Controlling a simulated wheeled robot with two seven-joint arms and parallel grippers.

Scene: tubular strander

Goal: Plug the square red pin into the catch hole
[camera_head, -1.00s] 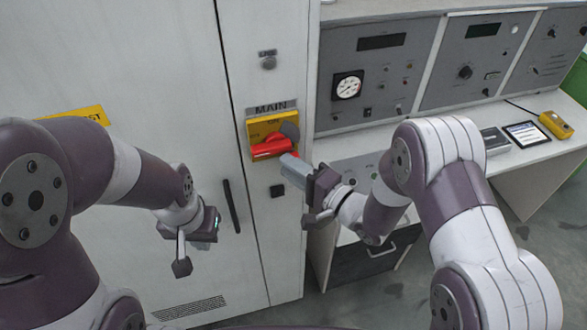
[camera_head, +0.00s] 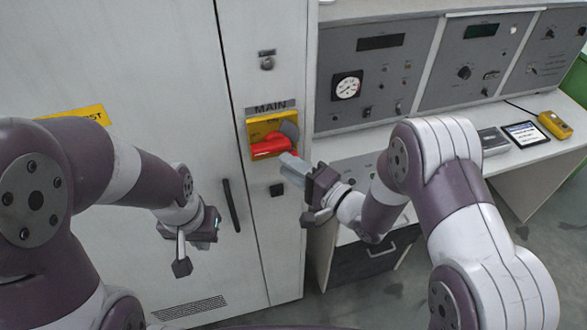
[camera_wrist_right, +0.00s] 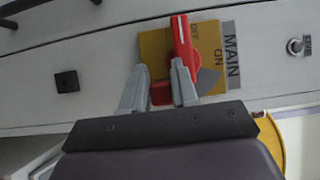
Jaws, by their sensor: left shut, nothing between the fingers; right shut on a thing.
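My right gripper (camera_head: 290,165) is shut and points at the yellow MAIN switch plate (camera_head: 256,130) on the cabinet. In the right wrist view a small red piece (camera_wrist_right: 161,93), seemingly the square red pin, sits between its two grey fingers. Its far end and any hole in front of it are hard to make out. The red switch handle (camera_wrist_right: 182,38) stands just beyond one finger; I cannot tell whether they touch. It also shows in the head view (camera_head: 268,147). My left gripper (camera_head: 182,265) is shut and empty, low in front of the cabinet door.
A black square fitting (camera_head: 277,190) is below the switch; it also shows in the wrist view (camera_wrist_right: 67,81). A black door handle (camera_head: 231,206) is to the left. A sloping control console (camera_head: 368,75) and desk stand at right.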

